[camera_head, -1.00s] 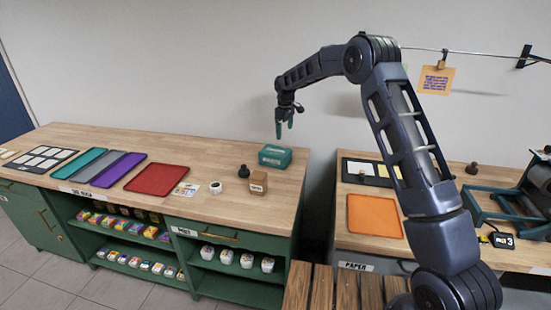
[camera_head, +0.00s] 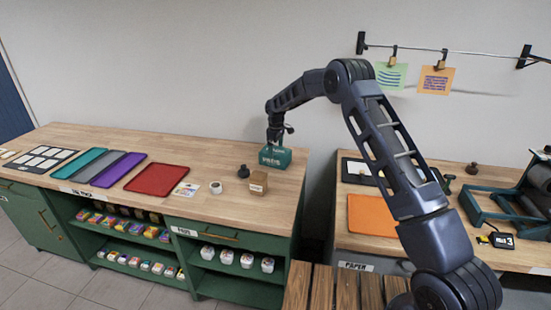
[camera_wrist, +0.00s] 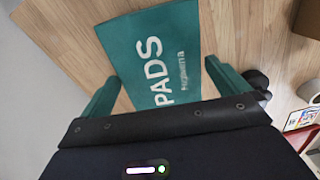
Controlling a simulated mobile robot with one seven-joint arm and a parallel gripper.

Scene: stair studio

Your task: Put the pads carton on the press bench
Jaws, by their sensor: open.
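The pads carton (camera_head: 270,158) is a teal box with white lettering, standing on the wooden top of the left bench near its right end. In the wrist view its face marked PADS (camera_wrist: 155,50) lies between my two green fingers. My gripper (camera_wrist: 158,85) is open, with a finger on either side of the carton's near part. In the head view my gripper (camera_head: 274,142) points down at the carton; whether the fingers touch it cannot be told. The press bench (camera_head: 480,235) is the wooden bench at right, with the press (camera_head: 515,205) on it.
A small brown box (camera_head: 258,182), a dark round-topped object (camera_head: 243,171) and a white cup (camera_head: 216,187) stand left of the carton. A red tray (camera_head: 158,180) lies farther left. An orange tray (camera_head: 371,215) lies on the right bench. A gap separates the benches.

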